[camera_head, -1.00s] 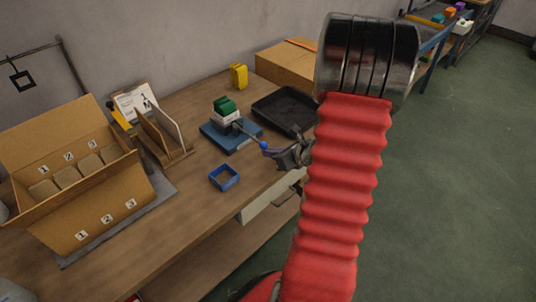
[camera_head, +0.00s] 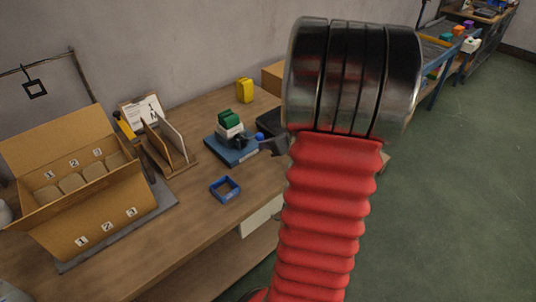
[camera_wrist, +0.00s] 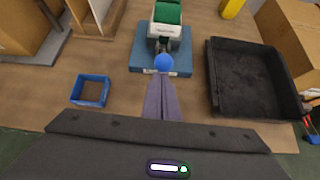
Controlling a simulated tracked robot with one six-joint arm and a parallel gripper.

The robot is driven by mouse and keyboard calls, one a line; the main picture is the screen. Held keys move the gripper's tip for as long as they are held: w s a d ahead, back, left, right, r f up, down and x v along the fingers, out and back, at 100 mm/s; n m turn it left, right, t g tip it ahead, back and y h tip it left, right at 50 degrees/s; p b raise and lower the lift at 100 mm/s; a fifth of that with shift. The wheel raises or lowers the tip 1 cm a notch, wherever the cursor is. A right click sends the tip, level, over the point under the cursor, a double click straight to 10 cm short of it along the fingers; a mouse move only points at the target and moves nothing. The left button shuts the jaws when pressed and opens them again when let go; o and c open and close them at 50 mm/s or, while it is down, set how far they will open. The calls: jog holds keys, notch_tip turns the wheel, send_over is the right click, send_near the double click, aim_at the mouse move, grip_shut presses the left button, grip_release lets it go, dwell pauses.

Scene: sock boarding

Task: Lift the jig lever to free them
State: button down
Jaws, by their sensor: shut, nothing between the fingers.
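The jig (camera_head: 232,148) has a blue base plate, a white body and a green top, and stands on the workbench. Its lever ends in a blue ball knob (camera_head: 260,137), raised above the plate and pointing toward my gripper. The knob also shows in the wrist view (camera_wrist: 163,62). My gripper (camera_wrist: 162,78) is shut and empty, its fingertips right at the knob. I cannot tell whether they touch it. In the head view my gripper (camera_head: 275,145) is partly hidden behind my red arm. What the jig clamps is not clear to see.
A small blue open box (camera_head: 225,189) lies in front of the jig. A black tray (camera_wrist: 253,108) is to its right, partly hidden by my arm in the head view. A numbered cardboard box (camera_head: 90,215), wooden stand (camera_head: 170,145) and yellow object (camera_head: 244,90) are also on the bench.

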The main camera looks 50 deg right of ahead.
aim_at(262, 136)
jog(key=w+r, duration=0.1)
jog(key=r, duration=0.1)
jog(key=w+r, duration=0.1)
jog(key=r, duration=0.1)
jog(key=shift+w+d+r, duration=0.1)
jog(key=shift+w+d, duration=0.15)
jog(key=shift+w, duration=0.1)
jog(key=shift+w+r, duration=0.4)
jog(key=shift+r, duration=0.6)
jog(key=s+r, duration=0.3)
jog(key=r, duration=0.3)
jog(key=shift+a+r, duration=0.15)
jog(key=shift+r, duration=0.1)
